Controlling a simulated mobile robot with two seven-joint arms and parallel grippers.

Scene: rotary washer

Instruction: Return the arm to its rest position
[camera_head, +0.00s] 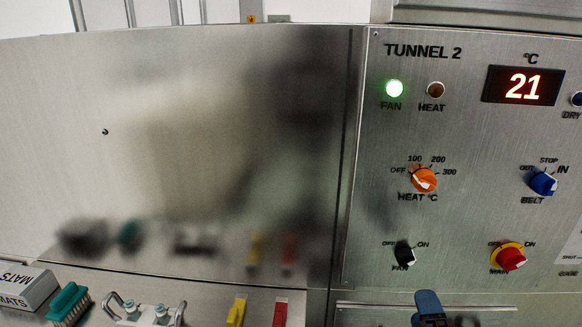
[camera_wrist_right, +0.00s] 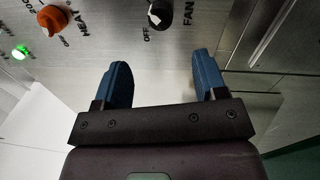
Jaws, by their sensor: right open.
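My right gripper (camera_head: 429,304) shows at the bottom edge of the head view, below the control panel (camera_head: 385,135). Only its blue fingertip part and a dark piece show there. In the right wrist view the two blue fingers of this gripper (camera_wrist_right: 161,80) stand well apart with nothing between them. The black FAN knob (camera_head: 404,254) is above the gripper in the head view; it also shows in the wrist view (camera_wrist_right: 159,14), beyond the fingers and apart from them. My left gripper is in neither view.
The panel carries an orange HEAT knob (camera_head: 424,180), a blue BELT knob (camera_head: 543,184) and a red-yellow MAIN knob (camera_head: 510,257). The green FAN lamp (camera_head: 394,88) is lit; the display (camera_head: 523,86) reads 21. A green brush (camera_head: 69,304) and MATS box (camera_head: 24,288) lie lower left.

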